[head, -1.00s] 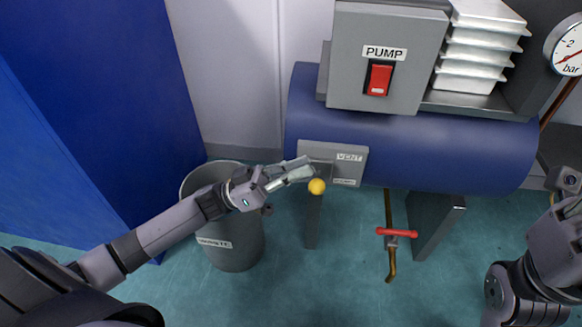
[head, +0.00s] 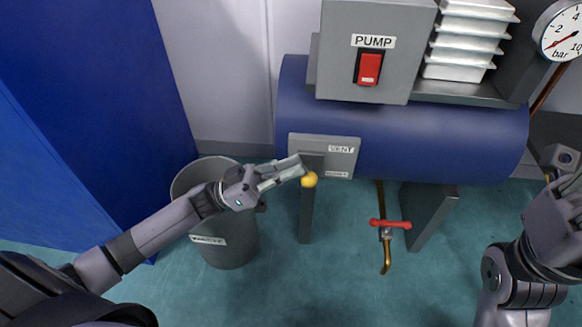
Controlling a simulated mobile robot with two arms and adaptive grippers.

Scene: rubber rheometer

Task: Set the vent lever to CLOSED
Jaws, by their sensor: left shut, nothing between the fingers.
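The vent lever has a yellow ball knob (head: 309,180), which sits just below the grey VENT plate (head: 343,150) on the front of the blue tank. Another small label is on the plate's lower edge, too small to read. My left gripper (head: 302,168) is shut, with its fingertips at or just beside the knob on its upper left. The lever's arm is mostly hidden behind the fingers, so its exact angle is unclear. My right gripper (head: 566,160) is only partly in view at the right edge, away from the plate.
The blue tank (head: 440,145) carries a grey box with a red PUMP switch (head: 369,68). A pressure gauge (head: 562,38) is at the upper right. A red-handled drain valve (head: 390,224) hangs below. A grey bin (head: 228,245) stands under my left arm.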

